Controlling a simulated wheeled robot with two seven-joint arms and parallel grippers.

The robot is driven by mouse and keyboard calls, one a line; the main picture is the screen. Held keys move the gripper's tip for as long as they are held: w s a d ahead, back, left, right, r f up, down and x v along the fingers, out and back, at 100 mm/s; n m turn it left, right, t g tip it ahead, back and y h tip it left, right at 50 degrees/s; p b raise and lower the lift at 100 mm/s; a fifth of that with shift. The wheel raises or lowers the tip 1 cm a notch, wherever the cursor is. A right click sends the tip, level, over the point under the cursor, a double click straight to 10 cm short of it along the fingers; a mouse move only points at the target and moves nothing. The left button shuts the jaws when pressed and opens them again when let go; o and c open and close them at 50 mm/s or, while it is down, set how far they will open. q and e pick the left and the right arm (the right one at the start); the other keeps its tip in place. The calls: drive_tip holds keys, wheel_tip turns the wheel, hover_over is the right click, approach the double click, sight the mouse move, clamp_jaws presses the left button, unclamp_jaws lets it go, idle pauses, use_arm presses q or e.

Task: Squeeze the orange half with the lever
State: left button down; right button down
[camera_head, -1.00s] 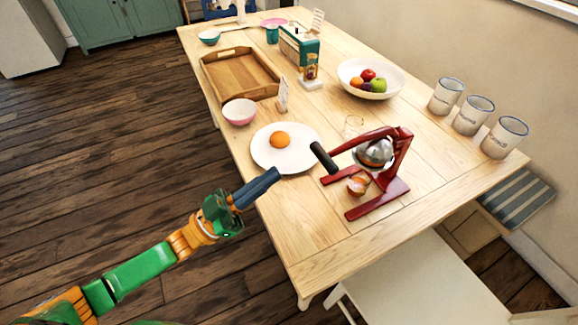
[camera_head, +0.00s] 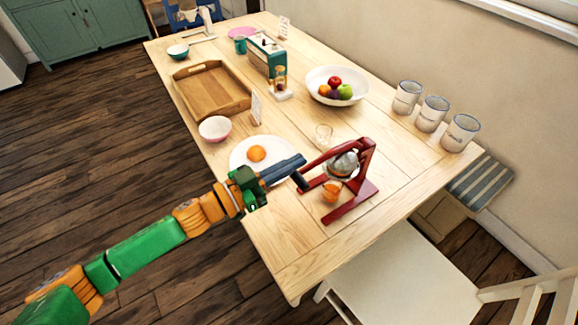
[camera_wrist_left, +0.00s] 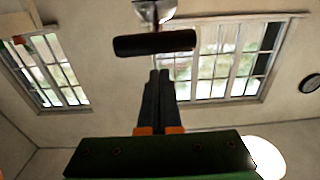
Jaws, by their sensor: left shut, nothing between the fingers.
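The red lever juicer (camera_head: 366,165) stands near the right end of the table, its lever lowered toward the left. The lever's black grip (camera_head: 299,181) also shows in the left wrist view (camera_wrist_left: 155,43) as a dark bar just beyond my fingertips. An orange half (camera_head: 331,191) sits low in the juicer under the metal press cup (camera_head: 344,164). Another orange piece (camera_head: 257,153) lies on the white plate (camera_head: 240,164). My left gripper (camera_head: 301,160) is shut and empty beside the grip; I cannot tell whether they touch. My right gripper is out of view.
A pink bowl (camera_head: 214,129), wooden tray (camera_head: 210,91) and fruit bowl (camera_head: 318,92) are farther back. Several mugs line the wall side, including one (camera_head: 460,133). A white chair (camera_head: 395,262) stands at the near edge.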

use_arm(q)
drive_tip(key=shift+s+a+f, duration=0.15)
drive_tip(key=shift+a+f, duration=0.05)
drive_tip(key=shift+f, duration=0.3)
drive_tip(key=shift+s+a+f, duration=0.1)
drive_tip(key=shift+a+f, duration=0.1)
drive_tip(key=shift+f, duration=0.25)
